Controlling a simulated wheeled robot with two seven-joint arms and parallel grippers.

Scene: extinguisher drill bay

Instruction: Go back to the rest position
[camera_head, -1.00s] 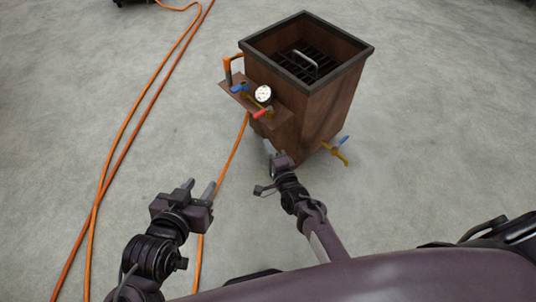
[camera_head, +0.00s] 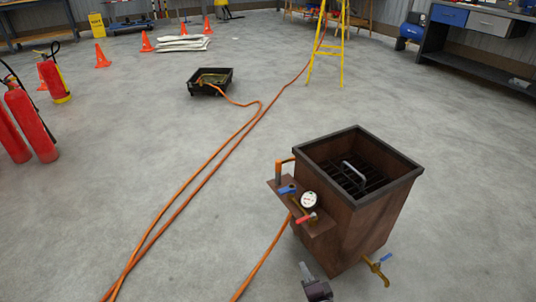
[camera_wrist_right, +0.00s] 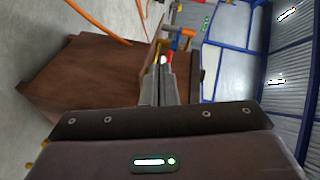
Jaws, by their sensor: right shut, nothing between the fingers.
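My right gripper (camera_head: 306,272) shows at the bottom edge of the head view, just in front of the brown box-shaped burner (camera_head: 345,235). In the right wrist view its two fingers (camera_wrist_right: 158,84) are together, with nothing between them. The burner's brown side (camera_wrist_right: 95,80) fills much of the left of that view. Whether the gripper touches the burner I cannot tell. On the burner's front are a dial gauge (camera_head: 309,200), a blue-handled valve (camera_head: 287,190) and a red-handled valve (camera_head: 305,218). My left gripper is out of view.
Orange hoses (camera_head: 200,185) run across the floor to a black tray (camera_head: 211,82). Red extinguishers (camera_head: 30,122) stand at left. A yellow ladder (camera_head: 327,45), orange cones (camera_head: 103,56) and a workbench (camera_head: 480,50) are farther back.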

